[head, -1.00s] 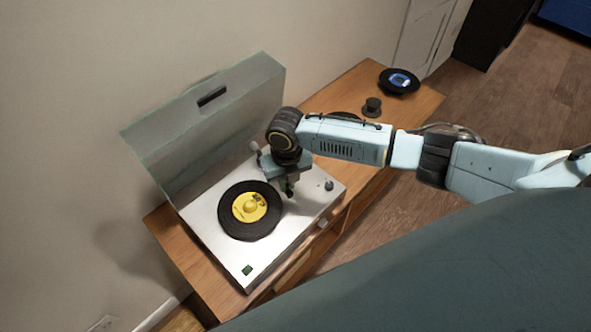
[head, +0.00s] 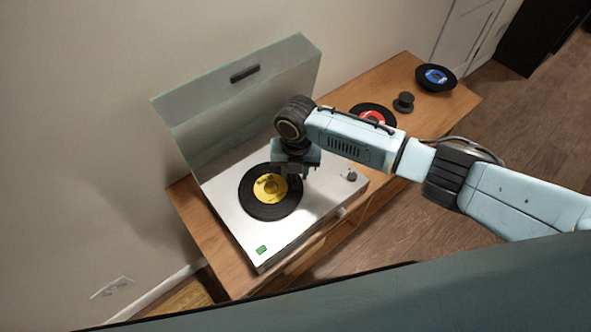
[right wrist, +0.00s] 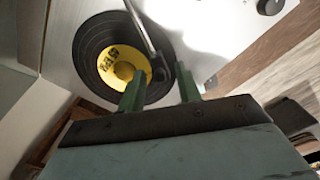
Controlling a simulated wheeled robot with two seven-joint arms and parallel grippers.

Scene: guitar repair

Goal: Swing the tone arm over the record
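The white turntable (head: 235,218) sits on the wooden cabinet with its lid up. A black record (head: 254,205) with a yellow label (head: 270,188) lies on it; the record also shows in the right wrist view (right wrist: 92,50). The thin tone arm (right wrist: 143,30) reaches across the record's edge in the right wrist view, its end between my right gripper's fingers. My right gripper (head: 293,173) is over the record's far right edge. Its green fingers (right wrist: 160,89) stand apart, with visible gaps beside the tone arm. In the head view my gripper hides the tone arm. My left gripper is out of view.
The raised lid (head: 240,95) stands behind the turntable, near the wall. A knob (head: 351,174) is on the turntable's right corner. A red-label record (head: 366,112), a small black spool-like piece (head: 403,102) and a blue-label record (head: 436,77) lie on the cabinet (head: 395,72) to the right.

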